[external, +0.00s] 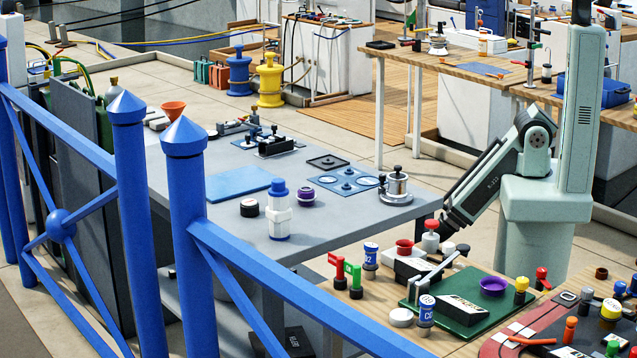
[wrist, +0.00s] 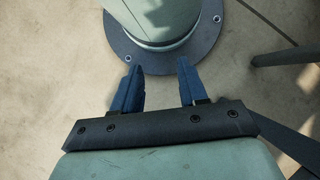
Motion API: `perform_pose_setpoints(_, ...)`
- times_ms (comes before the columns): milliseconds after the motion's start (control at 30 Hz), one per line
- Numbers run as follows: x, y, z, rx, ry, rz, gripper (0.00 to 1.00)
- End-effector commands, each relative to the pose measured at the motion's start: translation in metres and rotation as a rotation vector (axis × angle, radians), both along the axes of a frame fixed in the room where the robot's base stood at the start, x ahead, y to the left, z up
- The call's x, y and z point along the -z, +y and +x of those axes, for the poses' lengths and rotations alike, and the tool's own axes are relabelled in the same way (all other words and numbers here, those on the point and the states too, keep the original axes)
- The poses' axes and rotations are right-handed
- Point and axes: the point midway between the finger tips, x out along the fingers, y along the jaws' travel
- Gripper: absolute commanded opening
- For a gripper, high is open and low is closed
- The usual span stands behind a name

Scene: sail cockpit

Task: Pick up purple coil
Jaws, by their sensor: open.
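A small purple ring-shaped thing (external: 305,196) sits on the grey table, right of a white bottle with a blue cap (external: 279,210). A second, wider purple ring or dish (external: 493,286) lies on a green board on the wooden table in front. I cannot tell which one is the coil. My gripper (wrist: 160,68) is open in the wrist view, with two blue fingers apart and nothing between them. In the external view my arm slants down beside the grey table, and its fingers cannot be made out. No purple thing shows in the wrist view.
The grey table (external: 230,165) also holds a blue mat (external: 239,184), a black puck (external: 249,208) and a metal pot (external: 397,187). The wooden table in front is crowded with small parts. Blue railings (external: 185,230) stand at left. Bare floor (wrist: 50,60) lies below my gripper.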

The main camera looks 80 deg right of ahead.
Motion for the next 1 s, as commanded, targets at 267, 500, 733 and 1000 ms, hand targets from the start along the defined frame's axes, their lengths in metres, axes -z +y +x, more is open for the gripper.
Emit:
perform_pose_setpoints(267, 0.0000, 0.0000, 0.0000, 0.000, 0.000, 0.000, 0.43)
perform_pose_setpoints(500, 0.0000, 0.0000, 0.0000, 0.000, 0.000, 0.000, 0.62)
perform_pose_setpoints(733, 0.0000, 0.0000, 0.0000, 0.000, 0.000, 0.000, 0.80)
perform_pose_setpoints(1000, 0.0012, -0.0015, 0.0068, 0.001, -0.013, -0.002, 0.80)
